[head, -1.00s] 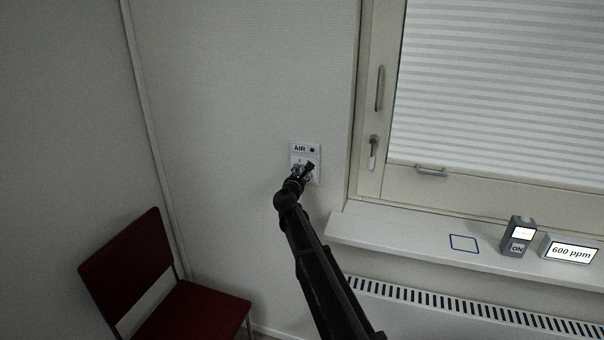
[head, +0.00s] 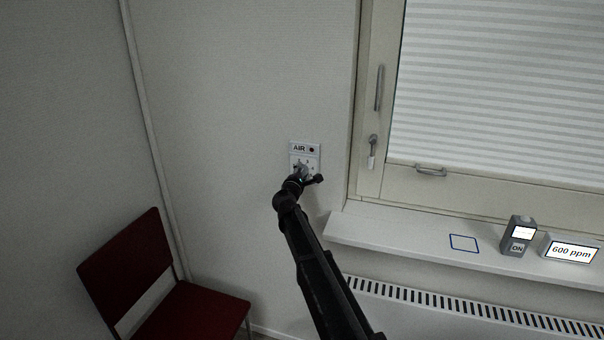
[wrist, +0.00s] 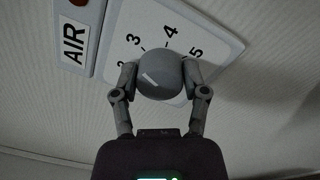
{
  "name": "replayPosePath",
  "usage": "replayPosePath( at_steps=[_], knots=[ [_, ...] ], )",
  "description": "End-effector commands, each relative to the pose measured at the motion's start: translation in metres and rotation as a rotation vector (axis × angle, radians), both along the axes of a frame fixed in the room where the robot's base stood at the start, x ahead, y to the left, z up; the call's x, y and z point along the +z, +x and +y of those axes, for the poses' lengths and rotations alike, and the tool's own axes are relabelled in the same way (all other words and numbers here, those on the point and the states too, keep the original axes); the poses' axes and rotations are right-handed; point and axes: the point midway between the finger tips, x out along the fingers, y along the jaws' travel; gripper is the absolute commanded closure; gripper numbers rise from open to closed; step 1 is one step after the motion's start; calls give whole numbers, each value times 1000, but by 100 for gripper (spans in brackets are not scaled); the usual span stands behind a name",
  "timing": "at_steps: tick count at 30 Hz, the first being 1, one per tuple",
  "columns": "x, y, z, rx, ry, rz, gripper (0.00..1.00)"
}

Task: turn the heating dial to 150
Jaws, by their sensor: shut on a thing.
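A rounded grey dial knob (wrist: 163,66) with a short white mark sits on a white wall plate (wrist: 212,34). In the wrist view the numbers 3, 4 and 5 show around it, and the panel beside it reads AIR. No 150 or heating label shows. My gripper (wrist: 160,80) is shut on the knob, one finger on each side. The white mark is on the lower left of the knob in the wrist view. The lower part of the scale is hidden. In the head view the plate (head: 314,160) is on the wall left of the window, and my gripper (head: 301,172) covers the knob.
The windowsill (head: 400,234) on the right holds a grey device (head: 518,236) marked ON, a display (head: 570,250) reading 600 ppm and a blue square outline (head: 464,243). A radiator (head: 440,303) is below. A red chair (head: 125,265) stands at the lower left.

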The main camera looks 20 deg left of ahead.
Motion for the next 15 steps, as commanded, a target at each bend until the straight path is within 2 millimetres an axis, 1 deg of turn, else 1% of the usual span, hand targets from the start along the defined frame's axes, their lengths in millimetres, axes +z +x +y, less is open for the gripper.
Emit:
replayPosePath(
  at_steps=[6,7,8,9,10,15],
  knots=[
    [1,2,1,1,-4,-2,90],
    [1,2,1,1,-4,-2,36],
    [1,2,1,1,-4,-2,27],
    [1,2,1,1,-4,-2,16],
    [1,2,1,1,-4,-2,7],
    [0,1,1,0,-3,-1,7]
  ],
)
